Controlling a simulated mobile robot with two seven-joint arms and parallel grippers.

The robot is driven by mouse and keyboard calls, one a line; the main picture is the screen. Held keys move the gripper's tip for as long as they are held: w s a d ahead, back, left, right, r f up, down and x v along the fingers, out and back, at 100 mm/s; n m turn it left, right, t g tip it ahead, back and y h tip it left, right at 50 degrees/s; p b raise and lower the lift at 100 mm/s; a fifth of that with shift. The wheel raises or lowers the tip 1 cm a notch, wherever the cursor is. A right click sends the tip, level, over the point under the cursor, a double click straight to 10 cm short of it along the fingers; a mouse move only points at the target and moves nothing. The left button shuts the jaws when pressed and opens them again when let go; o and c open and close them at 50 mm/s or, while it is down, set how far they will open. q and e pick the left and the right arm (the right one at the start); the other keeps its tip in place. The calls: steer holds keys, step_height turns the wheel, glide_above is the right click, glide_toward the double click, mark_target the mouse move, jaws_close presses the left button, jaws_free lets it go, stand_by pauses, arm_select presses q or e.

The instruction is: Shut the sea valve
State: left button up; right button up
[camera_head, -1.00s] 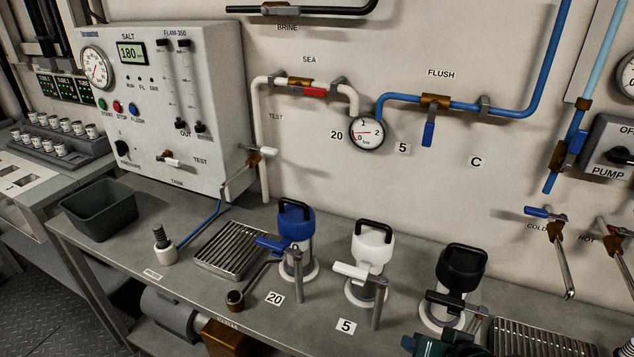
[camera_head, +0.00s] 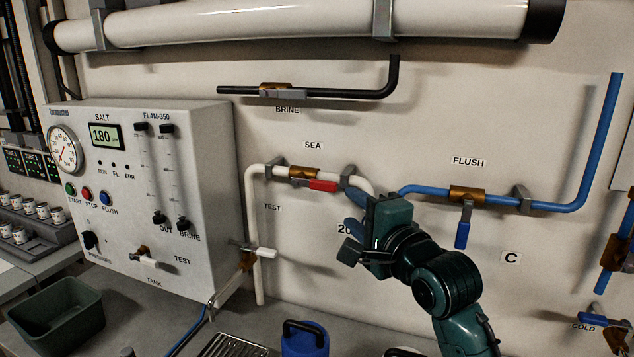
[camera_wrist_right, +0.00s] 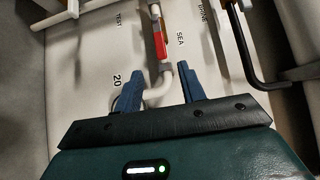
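The sea valve (camera_head: 303,173) is a brass body on the white pipe below the SEA label. Its red handle (camera_head: 322,185) lies along the pipe, pointing right. My right gripper (camera_head: 351,210) is just right of and below the handle, in front of the pipe's bend, and hides the gauge. In the right wrist view its blue fingers (camera_wrist_right: 161,68) are apart with nothing gripped. The white pipe bend shows between them, and the red handle (camera_wrist_right: 158,45) is beyond the fingertips. My left gripper is out of view.
The flush valve (camera_head: 467,193) with its blue handle hanging down is to the right. The brine valve (camera_head: 277,89) is above on a black pipe. The control panel (camera_head: 150,190) stands left. A white test lever (camera_head: 266,253) sits below the sea pipe.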

mark_target(326, 187)
steer(key=p+x, duration=0.2)
steer(key=x, duration=1)
steer(key=shift+w, duration=0.15)
steer(key=shift+c, duration=0.6)
jaws_close()
